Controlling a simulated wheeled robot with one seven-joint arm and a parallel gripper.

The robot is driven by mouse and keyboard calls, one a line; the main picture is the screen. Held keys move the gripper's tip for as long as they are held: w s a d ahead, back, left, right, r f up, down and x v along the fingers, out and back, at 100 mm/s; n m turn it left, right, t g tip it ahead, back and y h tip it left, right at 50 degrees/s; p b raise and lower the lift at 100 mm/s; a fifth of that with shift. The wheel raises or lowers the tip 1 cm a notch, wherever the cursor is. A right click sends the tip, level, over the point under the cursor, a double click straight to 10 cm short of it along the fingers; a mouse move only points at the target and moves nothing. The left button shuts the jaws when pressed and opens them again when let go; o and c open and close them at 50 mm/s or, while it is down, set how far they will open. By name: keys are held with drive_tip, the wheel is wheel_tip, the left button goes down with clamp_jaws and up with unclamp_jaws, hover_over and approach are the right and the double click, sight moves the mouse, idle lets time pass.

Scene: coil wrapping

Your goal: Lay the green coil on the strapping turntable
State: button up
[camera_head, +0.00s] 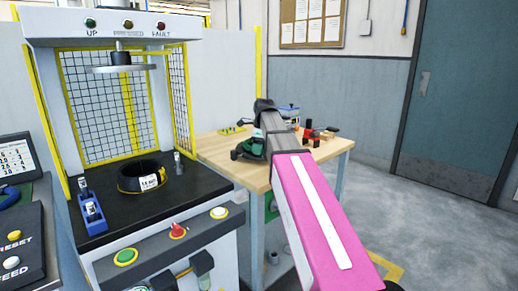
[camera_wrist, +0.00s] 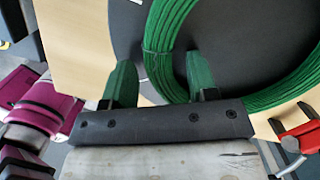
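The green coil (camera_wrist: 162,40) fills the upper right of the wrist view, over a dark round surface (camera_wrist: 127,30) on a wooden top. Whether that surface is the strapping turntable, and whether the coil rests on it, I cannot tell. My gripper (camera_wrist: 160,68) has its two green fingers apart. The left finger is outside the ring, and the right finger shows over the ring's open middle. A narrow gap shows left of the coil wall. In the head view my gripper (camera_head: 268,118) is over the wooden table, with green (camera_head: 250,147) partly hidden beside it.
A press-like machine (camera_head: 108,30) stands at left, with a black labelled coil (camera_head: 143,176) on its dark deck. The wooden table (camera_head: 222,148) holds red and black items (camera_head: 315,135). A red part (camera_wrist: 300,136) is right of my gripper. Open floor lies at right.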

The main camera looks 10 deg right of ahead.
wheel_tip(320, 180, up, 12)
drive_tip(key=d, duration=0.1)
drive_tip(key=shift+s+d, duration=0.2)
drive_tip(key=shift+s, duration=0.1)
idle(0.3)
drive_tip(key=shift+s, duration=0.15)
